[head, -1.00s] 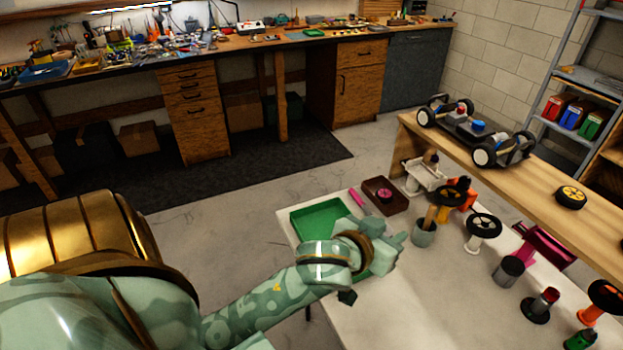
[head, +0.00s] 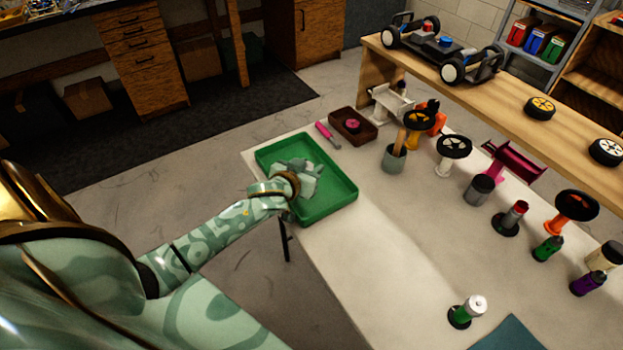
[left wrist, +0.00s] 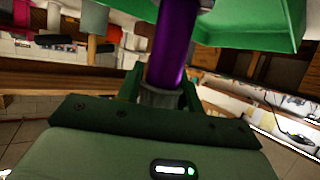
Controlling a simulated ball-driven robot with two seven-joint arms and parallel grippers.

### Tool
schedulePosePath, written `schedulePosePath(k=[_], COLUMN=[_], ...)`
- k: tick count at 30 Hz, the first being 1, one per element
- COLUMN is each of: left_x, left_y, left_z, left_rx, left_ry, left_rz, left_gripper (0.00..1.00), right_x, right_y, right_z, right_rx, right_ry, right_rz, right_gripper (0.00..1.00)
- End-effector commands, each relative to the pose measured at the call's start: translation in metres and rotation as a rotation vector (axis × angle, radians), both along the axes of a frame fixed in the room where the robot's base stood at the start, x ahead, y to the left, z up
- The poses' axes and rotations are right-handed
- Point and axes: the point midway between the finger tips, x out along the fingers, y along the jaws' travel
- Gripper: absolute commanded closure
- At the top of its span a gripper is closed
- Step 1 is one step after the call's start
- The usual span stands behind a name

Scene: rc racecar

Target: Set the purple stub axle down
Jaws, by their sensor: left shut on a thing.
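My left gripper (head: 308,178) is over the green tray (head: 338,205) at the near left of the white table. In the left wrist view, this gripper (left wrist: 160,92) is shut on the purple stub axle (left wrist: 174,42), a purple shaft with a grey end between the fingers. The green tray (left wrist: 262,22) shows close beyond the shaft there. I cannot tell whether the axle touches the tray. The axle is hidden in the head view. My right gripper is not in view.
A pink-handled screwdriver (head: 327,134) and a brown box (head: 353,126) lie just beyond the tray. The table front is mostly clear. A car chassis (head: 442,50) stands on the wooden bench.

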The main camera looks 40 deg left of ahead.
Motion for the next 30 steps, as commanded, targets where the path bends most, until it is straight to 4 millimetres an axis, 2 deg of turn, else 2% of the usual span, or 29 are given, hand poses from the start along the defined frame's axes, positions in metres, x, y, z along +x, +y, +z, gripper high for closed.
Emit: schedulePosePath(k=[5, 7, 10, 21, 22, 24, 30], left_x=[0.011, 0.009, 0.009, 0.009, 0.009, 0.009, 0.009], left_y=[0.004, 0.003, 0.003, 0.002, 0.002, 0.002, 0.002], left_z=[-0.014, -0.030, -0.043, -0.044, -0.043, -0.043, -0.043], left_rx=[0.002, 0.000, 0.001, 0.000, 0.000, 0.001, 0.001], left_ry=[0.000, 0.004, 0.003, 0.000, 0.000, -0.001, -0.001], left_rz=[-0.001, -0.001, -0.002, -0.001, -0.001, -0.001, -0.001], left_gripper=[0.88, 0.88, 0.88, 0.88, 0.55, 0.42, 0.42], right_x=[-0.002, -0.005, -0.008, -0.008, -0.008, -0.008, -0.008], right_y=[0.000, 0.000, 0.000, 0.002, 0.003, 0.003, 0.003], right_z=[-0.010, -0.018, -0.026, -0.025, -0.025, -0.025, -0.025], right_rx=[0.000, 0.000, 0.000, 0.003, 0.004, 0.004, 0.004], right_ry=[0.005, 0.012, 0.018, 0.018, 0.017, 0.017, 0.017], right_rz=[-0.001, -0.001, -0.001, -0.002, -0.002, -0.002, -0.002], right_gripper=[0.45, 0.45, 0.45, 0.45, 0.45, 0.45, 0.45])
